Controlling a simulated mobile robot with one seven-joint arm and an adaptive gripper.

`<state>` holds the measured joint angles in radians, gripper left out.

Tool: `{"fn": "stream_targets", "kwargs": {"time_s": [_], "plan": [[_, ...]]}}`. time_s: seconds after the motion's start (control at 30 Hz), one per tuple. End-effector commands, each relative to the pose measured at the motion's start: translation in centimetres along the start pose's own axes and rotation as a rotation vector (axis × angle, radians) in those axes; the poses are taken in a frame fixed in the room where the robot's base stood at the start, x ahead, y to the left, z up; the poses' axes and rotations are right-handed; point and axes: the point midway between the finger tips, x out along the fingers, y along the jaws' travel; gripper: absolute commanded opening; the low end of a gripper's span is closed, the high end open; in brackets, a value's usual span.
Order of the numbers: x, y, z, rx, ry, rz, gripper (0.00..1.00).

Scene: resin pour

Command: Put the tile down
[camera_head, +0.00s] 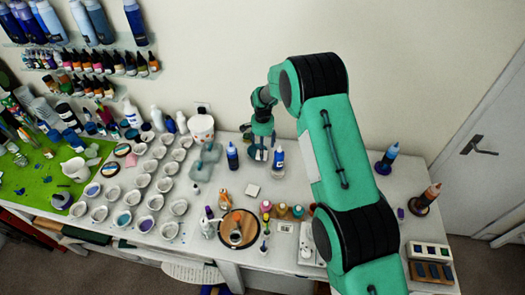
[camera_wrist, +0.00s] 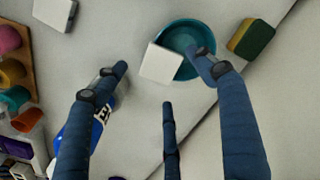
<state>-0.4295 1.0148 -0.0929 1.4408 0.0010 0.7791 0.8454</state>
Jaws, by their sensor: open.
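A white square tile (camera_wrist: 158,65) shows in the wrist view, overlapping the near left rim of a teal bowl (camera_wrist: 187,28). I cannot tell whether it rests on the rim or is tilted against it. My gripper (camera_wrist: 164,76) is open, with its blue fingers spread around the tile and no clear grip on it. In the head view my gripper (camera_head: 263,141) is low over the back of the table, above the bowl (camera_head: 256,154); the tile there is hidden or too small to tell.
A blue-labelled bottle (camera_wrist: 82,138) stands close to the left finger. A yellow-green sponge (camera_wrist: 252,38) lies right of the bowl. Another white square piece (camera_head: 252,190) lies nearer the front. Several cups (camera_head: 143,181) and a round wooden board (camera_head: 227,237) occupy the table.

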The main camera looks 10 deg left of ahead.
Motion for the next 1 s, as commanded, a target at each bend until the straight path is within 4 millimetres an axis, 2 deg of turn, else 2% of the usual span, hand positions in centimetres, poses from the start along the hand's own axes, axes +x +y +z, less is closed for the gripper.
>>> {"fn": "stream_targets", "kwargs": {"time_s": [0.53,0.73,1.0], "plan": [[-8.2,-0.1,-0.1,0.000,0.002,-0.002,0.70],[-9.6,0.0,0.0,0.000,0.001,-0.001,0.70],[-9.9,0.0,0.0,0.000,0.000,0.000,0.70]]}}
